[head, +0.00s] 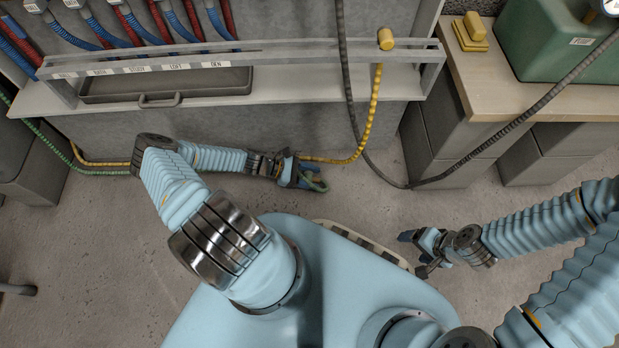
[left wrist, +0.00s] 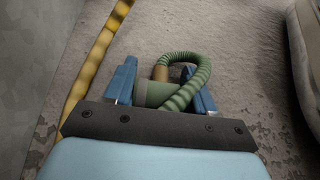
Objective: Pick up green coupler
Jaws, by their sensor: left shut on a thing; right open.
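The green coupler (left wrist: 151,93) is a short green cylinder with a brownish end (left wrist: 160,72), seen in the left wrist view. A ribbed green conduit (left wrist: 205,72) curls over and beside it. My left gripper (head: 305,178) is shut on the green coupler, with one blue finger on each side of it in the left wrist view (left wrist: 160,88). In the head view the coupler is mostly hidden by the fingers, and only a bit of green conduit (head: 318,184) shows. My right gripper (head: 415,253) is open and empty, low over the floor at the right.
A yellow conduit (head: 374,105) hangs from a yellow coupler (head: 386,39) on the grey rail and runs behind my left gripper. A dark conduit (head: 350,95) loops to the right. A wooden-topped bench (head: 510,80) stands right.

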